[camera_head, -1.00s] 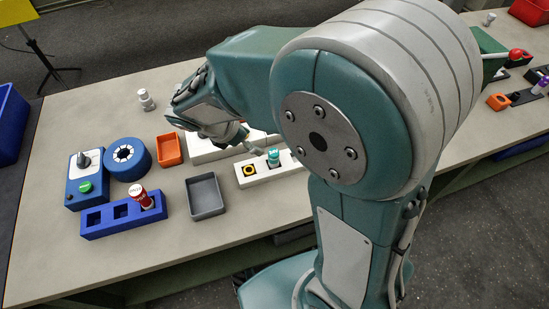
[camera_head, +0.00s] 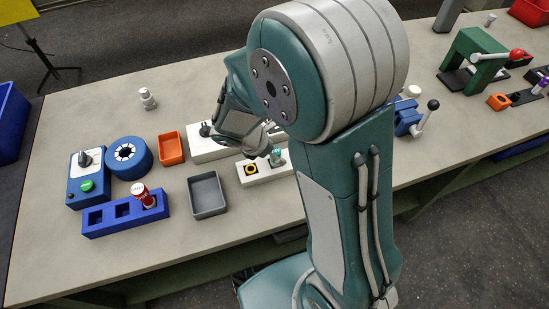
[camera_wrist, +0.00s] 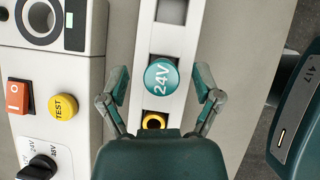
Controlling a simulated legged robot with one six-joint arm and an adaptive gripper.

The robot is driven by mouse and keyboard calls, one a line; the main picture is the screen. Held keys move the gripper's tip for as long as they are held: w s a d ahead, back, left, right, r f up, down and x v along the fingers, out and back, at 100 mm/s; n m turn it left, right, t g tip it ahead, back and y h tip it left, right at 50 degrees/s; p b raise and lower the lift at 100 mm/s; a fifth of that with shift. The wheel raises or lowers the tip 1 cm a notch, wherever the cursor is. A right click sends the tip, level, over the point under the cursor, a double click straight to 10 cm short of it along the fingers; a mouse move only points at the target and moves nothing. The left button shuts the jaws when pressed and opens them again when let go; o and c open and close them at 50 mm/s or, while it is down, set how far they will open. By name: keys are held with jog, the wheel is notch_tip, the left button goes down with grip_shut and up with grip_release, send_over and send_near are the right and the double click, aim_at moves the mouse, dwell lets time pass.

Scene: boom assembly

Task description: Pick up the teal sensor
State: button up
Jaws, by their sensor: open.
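The teal sensor (camera_wrist: 161,77) is a round cap marked 24V, seen from above in the wrist view, seated in a white holder (camera_wrist: 183,42). My gripper (camera_wrist: 161,92) is open, with one finger on each side of the sensor and a visible gap to each. In the head view the teal sensor (camera_head: 277,158) stands on the right part of the white holder (camera_head: 263,178), with my gripper (camera_head: 268,146) just above and behind it. A yellow ring with a black centre (camera_wrist: 154,121) sits in the holder beside the sensor, close to my palm.
A white test box with a red switch (camera_wrist: 19,96), a yellow TEST button (camera_wrist: 63,106) and a black knob lies left in the wrist view. In the head view, a grey tray (camera_head: 207,195), orange tray (camera_head: 171,148) and blue block holding a red cylinder (camera_head: 144,197) stand left.

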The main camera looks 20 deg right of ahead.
jog(key=shift+d, duration=0.1)
grip_shut()
